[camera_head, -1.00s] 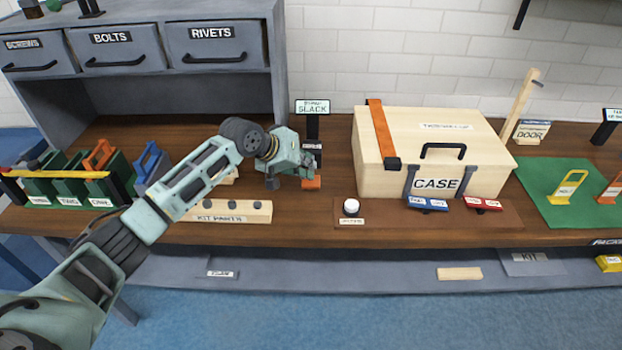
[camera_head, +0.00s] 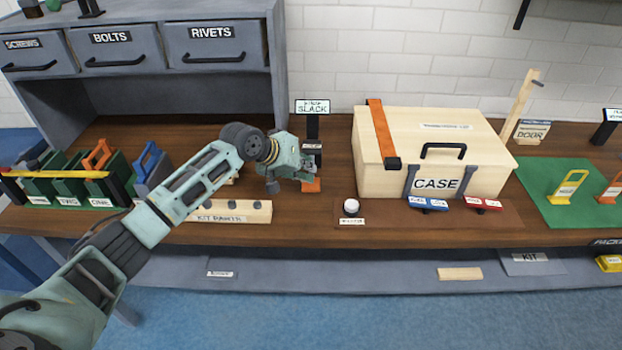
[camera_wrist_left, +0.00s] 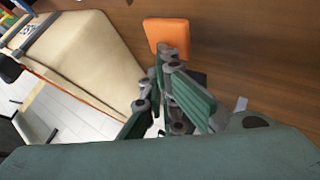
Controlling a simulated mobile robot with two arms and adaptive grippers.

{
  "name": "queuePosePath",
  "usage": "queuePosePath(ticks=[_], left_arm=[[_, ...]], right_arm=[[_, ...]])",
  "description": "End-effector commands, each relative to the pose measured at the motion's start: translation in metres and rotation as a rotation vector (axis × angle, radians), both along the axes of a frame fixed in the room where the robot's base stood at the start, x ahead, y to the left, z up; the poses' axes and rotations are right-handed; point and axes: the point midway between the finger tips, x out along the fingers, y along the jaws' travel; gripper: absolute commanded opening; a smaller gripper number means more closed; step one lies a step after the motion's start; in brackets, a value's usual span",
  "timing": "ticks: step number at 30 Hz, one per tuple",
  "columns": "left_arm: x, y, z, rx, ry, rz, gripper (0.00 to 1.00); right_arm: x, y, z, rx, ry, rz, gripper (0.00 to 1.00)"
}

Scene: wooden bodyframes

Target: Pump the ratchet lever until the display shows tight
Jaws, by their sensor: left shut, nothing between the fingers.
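The display (camera_head: 313,107) stands on a dark post behind my gripper and reads SLACK. An orange pad (camera_head: 312,185), which looks like the end of the ratchet lever, shows just beside and below my left gripper (camera_head: 288,184). The orange pad (camera_wrist_left: 167,36) is also plain in the left wrist view, just beyond the fingertips (camera_wrist_left: 161,72). My left gripper is shut with nothing in it. Whether it touches the lever I cannot tell. The rest of the lever and its base are largely hidden by the gripper. My right gripper is not in view.
A wooden case (camera_head: 437,180) with an orange strap (camera_head: 380,130) stands to the right. A white button (camera_head: 351,205) sits in front of it. A wooden kit block (camera_head: 240,211) lies in front of my gripper. Grey drawers (camera_head: 210,45) and green bins (camera_head: 75,185) are at left.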

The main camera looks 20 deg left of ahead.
Motion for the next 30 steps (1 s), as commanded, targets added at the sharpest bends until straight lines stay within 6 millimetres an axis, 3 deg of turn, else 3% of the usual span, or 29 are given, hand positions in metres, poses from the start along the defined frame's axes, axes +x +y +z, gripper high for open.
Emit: queuePosePath(ticks=[30], left_arm=[[0.0, 0.0, -0.013, 0.0, 0.0, 0.0, 0.0]], right_arm=[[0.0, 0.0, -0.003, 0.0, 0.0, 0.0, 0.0]])
